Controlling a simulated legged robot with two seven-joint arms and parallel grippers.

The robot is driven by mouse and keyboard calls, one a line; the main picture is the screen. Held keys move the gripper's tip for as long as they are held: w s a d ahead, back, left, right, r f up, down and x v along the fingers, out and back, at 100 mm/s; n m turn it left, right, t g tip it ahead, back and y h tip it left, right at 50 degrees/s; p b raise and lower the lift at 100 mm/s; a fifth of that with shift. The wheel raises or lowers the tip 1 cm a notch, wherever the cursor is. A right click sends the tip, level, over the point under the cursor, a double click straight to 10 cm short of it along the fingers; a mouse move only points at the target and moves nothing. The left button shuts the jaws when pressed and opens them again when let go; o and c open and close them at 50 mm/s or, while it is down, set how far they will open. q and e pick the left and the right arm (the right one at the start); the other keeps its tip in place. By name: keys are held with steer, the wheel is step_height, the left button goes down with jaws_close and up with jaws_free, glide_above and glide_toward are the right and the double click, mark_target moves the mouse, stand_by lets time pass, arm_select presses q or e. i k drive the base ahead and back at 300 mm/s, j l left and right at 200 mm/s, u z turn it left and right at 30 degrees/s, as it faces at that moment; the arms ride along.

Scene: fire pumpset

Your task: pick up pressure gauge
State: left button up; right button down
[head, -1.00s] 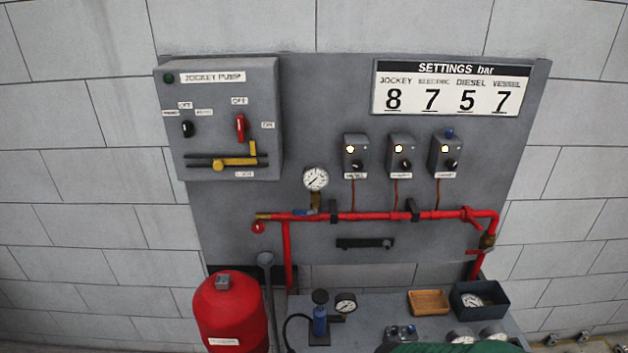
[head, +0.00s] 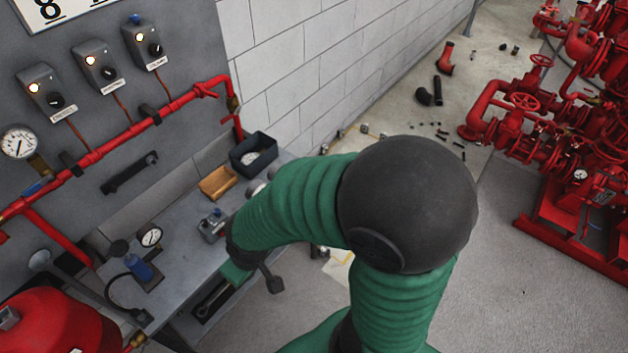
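A round white-faced pressure gauge (head: 18,143) is mounted on the red pipe of the wall panel at the left edge. Another gauge (head: 150,237) stands on the bench beside the blue hand pump. A gauge (head: 251,158) lies in the dark bin at the bench's far end. Gauges near the bench's right edge (head: 256,188) are mostly hidden by my green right arm. My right gripper (head: 254,276) is at the bench's front edge, partly hidden by my arm; whether it is open does not show. My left gripper is not in view.
The grey bench (head: 185,262) holds a wooden tray (head: 218,182), a dark bin (head: 273,149) and a small fitting (head: 212,226). A red tank (head: 55,325) stands at lower left. Red pump pipework (head: 525,115) stands at right. Floor between is mostly clear, with loose parts farther back.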

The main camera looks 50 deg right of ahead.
mark_target(18, 141)
steer(key=z, duration=1.45)
steer(key=u, duration=1.35)
steer(key=i+l, duration=0.4)
steer(key=l, duration=0.25)
